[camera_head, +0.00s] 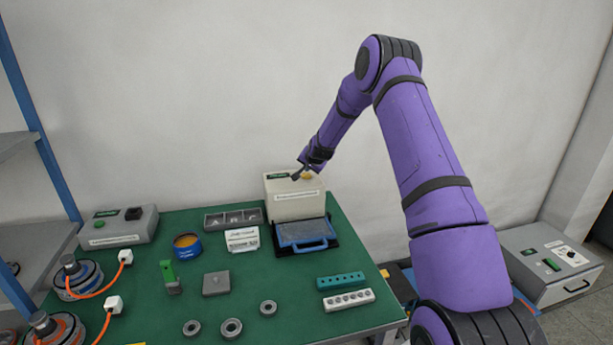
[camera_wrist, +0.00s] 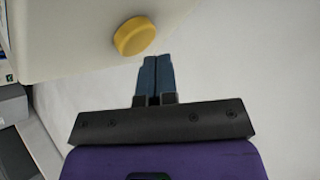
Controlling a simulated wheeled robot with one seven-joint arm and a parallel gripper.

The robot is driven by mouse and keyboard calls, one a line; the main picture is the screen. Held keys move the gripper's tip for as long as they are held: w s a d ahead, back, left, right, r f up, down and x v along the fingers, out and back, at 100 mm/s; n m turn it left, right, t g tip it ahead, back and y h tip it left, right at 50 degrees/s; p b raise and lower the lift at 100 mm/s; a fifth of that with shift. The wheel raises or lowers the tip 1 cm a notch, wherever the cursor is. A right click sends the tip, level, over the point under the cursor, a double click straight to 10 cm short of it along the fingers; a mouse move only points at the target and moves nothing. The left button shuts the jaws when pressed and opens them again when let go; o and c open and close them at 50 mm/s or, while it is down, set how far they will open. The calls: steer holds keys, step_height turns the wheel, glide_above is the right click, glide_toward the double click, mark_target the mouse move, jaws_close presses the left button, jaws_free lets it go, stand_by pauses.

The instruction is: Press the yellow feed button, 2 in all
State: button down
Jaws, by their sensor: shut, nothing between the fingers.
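The yellow feed button (camera_wrist: 134,36) is a round knob on the cream face of a dispenser box in the wrist view. In the head view my gripper (camera_head: 297,173) is at the dispenser's top.
A blue tray (camera_head: 303,233) sits in front of the dispenser. A grey control box (camera_head: 118,227) stands at the left, and a compartment tray (camera_head: 233,218) lies left of the dispenser. Rings, blocks and motors with orange cables occupy the front table. A grey cabinet (camera_head: 550,262) stands at the right.

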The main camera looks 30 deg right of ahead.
mark_target(308, 174)
steer(key=shift+f, duration=0.7)
stand_by(0.8)
stand_by(0.3)
steer(key=shift+r, duration=0.9)
steer(key=shift+r, duration=2.5)
steer(key=shift+r, duration=0.1)
